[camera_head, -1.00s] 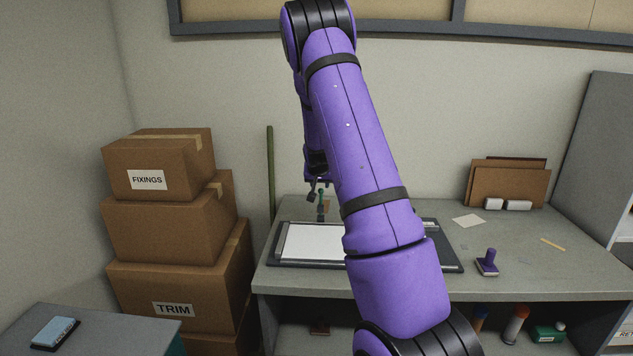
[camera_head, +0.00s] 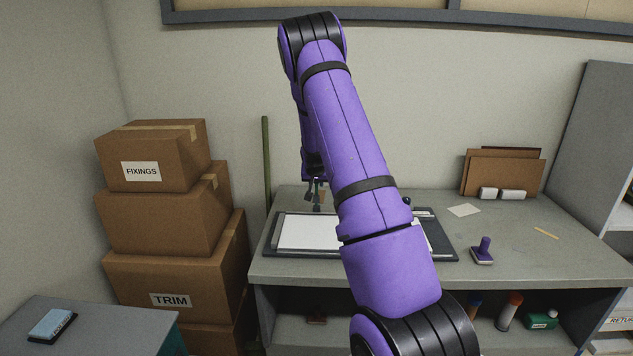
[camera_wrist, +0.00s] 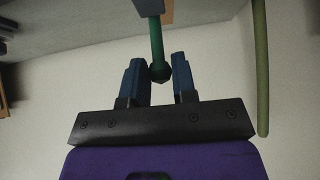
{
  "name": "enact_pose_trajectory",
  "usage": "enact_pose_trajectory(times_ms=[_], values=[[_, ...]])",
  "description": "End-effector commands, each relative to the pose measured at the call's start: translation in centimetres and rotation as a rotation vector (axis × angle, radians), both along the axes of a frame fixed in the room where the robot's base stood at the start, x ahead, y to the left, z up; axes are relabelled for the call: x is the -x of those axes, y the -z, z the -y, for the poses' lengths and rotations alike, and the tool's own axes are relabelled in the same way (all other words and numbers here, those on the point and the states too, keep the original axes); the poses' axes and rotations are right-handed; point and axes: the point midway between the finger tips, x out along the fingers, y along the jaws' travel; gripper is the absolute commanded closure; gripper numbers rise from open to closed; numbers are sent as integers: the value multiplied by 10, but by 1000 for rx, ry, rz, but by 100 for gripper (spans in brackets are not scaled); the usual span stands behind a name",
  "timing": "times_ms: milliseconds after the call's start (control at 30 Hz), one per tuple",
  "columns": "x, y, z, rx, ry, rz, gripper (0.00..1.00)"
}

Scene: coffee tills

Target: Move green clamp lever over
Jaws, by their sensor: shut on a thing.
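In the wrist view, the green clamp lever (camera_wrist: 157,42) is a green rod with a dark rounded end. That end sits between the two blue-grey fingers of my gripper (camera_wrist: 157,60), which is shut on it. In the head view, my gripper (camera_head: 315,195) hangs over the back of a dark board (camera_head: 274,250) bearing a white sheet (camera_head: 308,232). The lever cannot be made out there. My purple arm hides the middle of the board.
A purple-handled stamp (camera_head: 483,252) stands right of the board on the grey desk (camera_head: 360,275). A paper slip (camera_head: 463,210), two white blocks (camera_head: 500,194) and brown folders (camera_head: 504,170) are farther back. Stacked cardboard boxes (camera_head: 150,215) stand at left.

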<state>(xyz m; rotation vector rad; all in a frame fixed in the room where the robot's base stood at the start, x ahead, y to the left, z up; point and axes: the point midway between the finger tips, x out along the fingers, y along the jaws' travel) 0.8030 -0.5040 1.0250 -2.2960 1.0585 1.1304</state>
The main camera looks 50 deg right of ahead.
Motion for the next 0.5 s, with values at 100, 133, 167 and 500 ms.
enact_pose_trajectory(times_ms=[100,133,167,500], values=[[4,0,-6,-1,-1,-1,88],[5,1,-8,-1,-1,-1,88],[6,1,-9,-1,-1,-1,88],[17,4,-20,-2,0,-2,88]])
